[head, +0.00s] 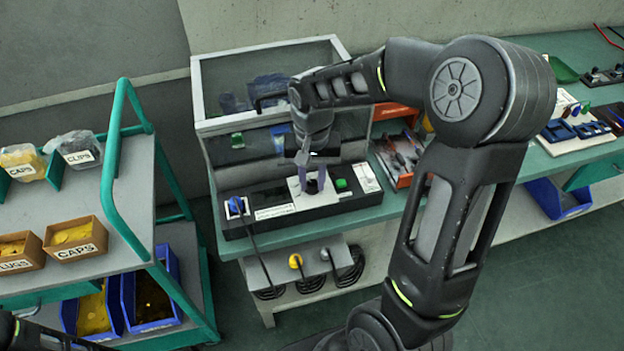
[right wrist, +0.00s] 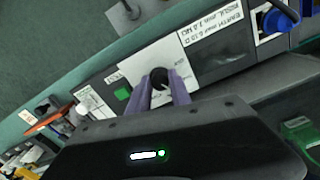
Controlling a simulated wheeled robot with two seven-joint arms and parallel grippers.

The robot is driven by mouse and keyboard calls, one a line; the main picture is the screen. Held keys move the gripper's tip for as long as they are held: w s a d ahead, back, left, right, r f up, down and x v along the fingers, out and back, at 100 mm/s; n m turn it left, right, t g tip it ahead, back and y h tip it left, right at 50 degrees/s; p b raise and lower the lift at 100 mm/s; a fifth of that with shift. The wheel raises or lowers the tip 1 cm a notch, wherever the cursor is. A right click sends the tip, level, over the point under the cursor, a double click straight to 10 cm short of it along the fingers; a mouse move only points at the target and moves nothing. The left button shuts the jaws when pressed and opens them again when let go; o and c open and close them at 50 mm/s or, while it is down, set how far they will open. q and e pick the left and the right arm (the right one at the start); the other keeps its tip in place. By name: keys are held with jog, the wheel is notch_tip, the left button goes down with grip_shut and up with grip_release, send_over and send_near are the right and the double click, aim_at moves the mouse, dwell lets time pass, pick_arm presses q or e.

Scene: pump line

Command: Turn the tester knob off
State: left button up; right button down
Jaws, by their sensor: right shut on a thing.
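The tester (head: 262,212) is a long black box on the green bench, with a pale plate in its middle. The tester knob (right wrist: 159,77) is round and black on that white plate in the right wrist view. My right gripper (head: 312,188) reaches down to the plate from above, and its two purple-grey fingers show in the right wrist view (right wrist: 162,90). They are shut on the knob, one on each side. The knob's pointer is too small to read. My left gripper is not in view.
A green button (head: 341,184) sits right of the plate and a blue plug (head: 236,206) at the tester's left end. A clear-lidded case (head: 270,90) stands behind. A trolley (head: 130,215) with boxes stands left, and an orange tool tray (head: 395,150) lies right.

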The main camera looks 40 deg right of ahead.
aim_at(313, 183)
jog(key=n, duration=0.6)
jog(key=shift+n, duration=0.3)
jog(key=n, duration=0.5)
jog(key=shift+n, duration=0.3)
jog(key=c, duration=1.2)
grip_release()
notch_tip(313, 183, up, 8)
jog(key=shift+f, duration=0.1)
